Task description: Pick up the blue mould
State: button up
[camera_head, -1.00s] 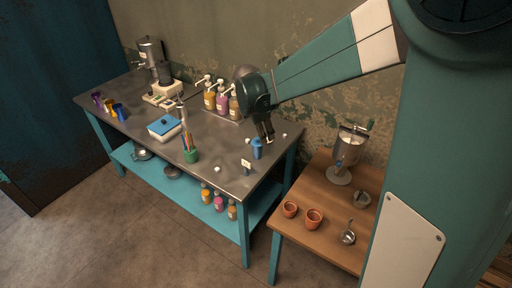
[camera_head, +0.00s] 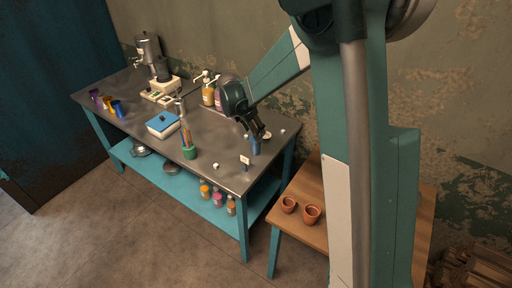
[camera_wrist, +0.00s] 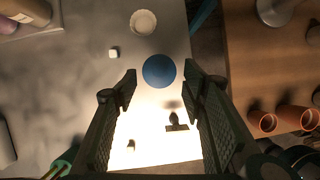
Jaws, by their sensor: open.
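The blue mould (camera_head: 255,147) stands near the right end of the metal table; in the head view my gripper partly covers its top. My gripper (camera_head: 257,133) is open and points down just above it. In the wrist view the mould shows as a round blue top (camera_wrist: 159,71), between the two spread fingertips in the picture and apart from both. Whether the fingertips are down at its height, I cannot tell.
A small sign (camera_head: 245,161) and a white cube (camera_head: 215,166) stand near the mould. A pale round dish (camera_wrist: 143,22) lies beside it. Bottles (camera_head: 208,95) stand behind my gripper. A wooden table (camera_head: 292,226) with terracotta cups (camera_head: 312,214) is to the right.

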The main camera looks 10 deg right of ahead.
aim_at(259, 144)
jog(key=shift+x, duration=3.4)
jog(key=shift+b+x, duration=0.45)
jog(key=shift+x, duration=2.15)
jog(key=shift+s+a+f, duration=0.1)
jog(key=shift+a, duration=0.1)
jog(key=c, duration=1)
